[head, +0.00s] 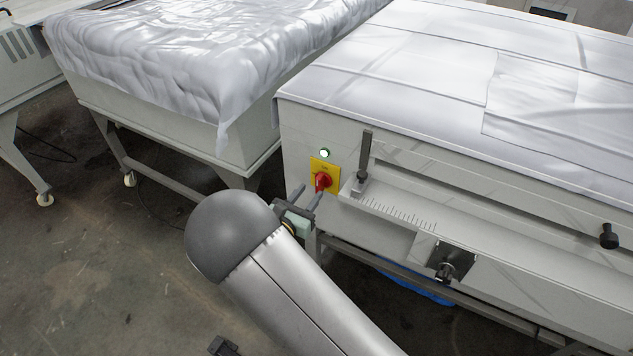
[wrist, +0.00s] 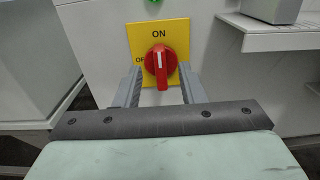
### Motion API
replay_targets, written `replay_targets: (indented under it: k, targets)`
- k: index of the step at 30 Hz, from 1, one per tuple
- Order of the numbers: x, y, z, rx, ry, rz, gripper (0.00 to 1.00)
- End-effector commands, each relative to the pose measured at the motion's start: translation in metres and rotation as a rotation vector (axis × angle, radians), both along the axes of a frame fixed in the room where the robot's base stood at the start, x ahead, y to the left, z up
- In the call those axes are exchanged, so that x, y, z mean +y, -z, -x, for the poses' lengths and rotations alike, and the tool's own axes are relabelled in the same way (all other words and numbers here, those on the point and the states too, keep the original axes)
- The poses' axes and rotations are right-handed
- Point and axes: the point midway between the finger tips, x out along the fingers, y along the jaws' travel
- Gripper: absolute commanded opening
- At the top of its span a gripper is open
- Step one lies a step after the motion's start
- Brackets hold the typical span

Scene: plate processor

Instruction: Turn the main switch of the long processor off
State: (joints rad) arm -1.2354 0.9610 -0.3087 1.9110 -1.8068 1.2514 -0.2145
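The main switch (head: 323,181) is a red rotary knob on a yellow plate, on the end face of the long processor (head: 420,130). In the wrist view the knob (wrist: 161,62) stands upright, with its handle vertical and pointing to ON. The OFF label at the left of the yellow plate (wrist: 180,28) is partly hidden by a finger. My gripper (head: 308,195) is open in front of the switch. In the wrist view its two fingers (wrist: 160,88) reach toward the knob, one on each side. I cannot tell whether they touch it.
A green lamp (head: 324,153) glows above the switch. A ledge with a ruler scale (head: 395,212) and an upright metal post (head: 364,160) sticks out just right of the switch. A sheet-covered table (head: 180,130) stands to the left. Open floor (head: 90,260) lies at lower left.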

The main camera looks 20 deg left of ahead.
Motion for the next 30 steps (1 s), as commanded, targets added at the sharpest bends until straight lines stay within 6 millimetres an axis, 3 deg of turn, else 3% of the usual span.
replay_targets:
  k: [3,9,20,24,30]
  targets:
    - [-0.005,0.000,-0.022,0.000,0.002,0.001,0.36]
    - [-0.009,0.000,-0.044,0.001,0.001,0.001,0.36]
    - [-0.010,0.000,-0.050,0.001,0.000,0.000,0.36]
    - [-0.010,0.000,-0.050,0.001,0.000,0.000,0.03]
    - [-0.010,0.000,-0.050,0.001,0.000,0.002,0.00]
